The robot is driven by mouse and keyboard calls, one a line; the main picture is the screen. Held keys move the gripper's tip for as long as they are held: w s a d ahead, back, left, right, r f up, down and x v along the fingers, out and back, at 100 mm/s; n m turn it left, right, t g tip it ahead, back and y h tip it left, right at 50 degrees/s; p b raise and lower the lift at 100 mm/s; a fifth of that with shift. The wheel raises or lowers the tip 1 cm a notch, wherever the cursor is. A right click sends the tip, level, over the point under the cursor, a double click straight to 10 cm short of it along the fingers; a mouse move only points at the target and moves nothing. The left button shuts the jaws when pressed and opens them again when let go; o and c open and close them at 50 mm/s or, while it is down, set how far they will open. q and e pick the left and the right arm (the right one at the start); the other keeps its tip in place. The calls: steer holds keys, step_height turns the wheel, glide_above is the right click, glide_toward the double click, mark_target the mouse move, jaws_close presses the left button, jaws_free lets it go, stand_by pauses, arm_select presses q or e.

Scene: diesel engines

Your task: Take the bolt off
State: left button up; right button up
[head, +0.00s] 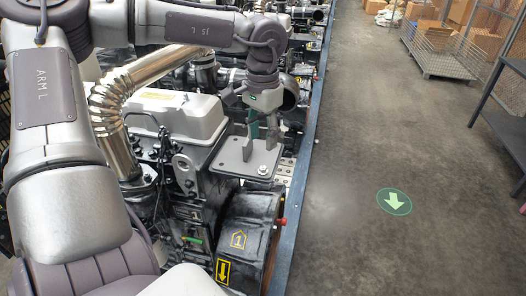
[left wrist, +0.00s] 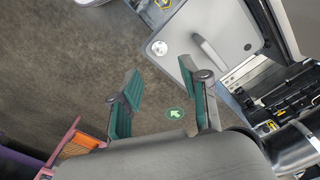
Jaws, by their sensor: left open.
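The bolt (head: 263,170) is a small silver round head at the front right corner of a flat grey plate (head: 236,164) on the engine. In the left wrist view, the bolt (left wrist: 159,47) sits near the plate's corner (left wrist: 228,22), beside a raised grey bar. My left gripper (head: 262,140) is above the plate, slightly behind the bolt in the head view. Its green-padded fingers are spread and empty; they also show in the left wrist view (left wrist: 161,79), with the bolt beyond their tips. My right gripper is not seen.
The engine's grey cover (head: 185,118) and a shiny exhaust pipe (head: 118,130) stand left of the plate. A blue rail (head: 300,170) edges the engine line. Open floor with a green arrow mark (head: 394,201) lies to the right. A wire cage (head: 440,45) with boxes stands farther back.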

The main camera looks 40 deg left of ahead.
mark_target(263, 167)
arm_select(q)
step_height(263, 167, down, 3)
steer(key=shift+w+f+b, duration=0.1)
steer(key=shift+b, duration=0.7)
step_height(263, 167, down, 5)
steer(key=b, duration=0.3)
steer(key=shift+r, duration=0.2)
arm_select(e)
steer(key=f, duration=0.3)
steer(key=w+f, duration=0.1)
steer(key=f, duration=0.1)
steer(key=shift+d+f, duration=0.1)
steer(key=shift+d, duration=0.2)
arm_select(q)
steer(key=shift+f, duration=0.1)
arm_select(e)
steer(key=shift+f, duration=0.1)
arm_select(q)
jaws_close()
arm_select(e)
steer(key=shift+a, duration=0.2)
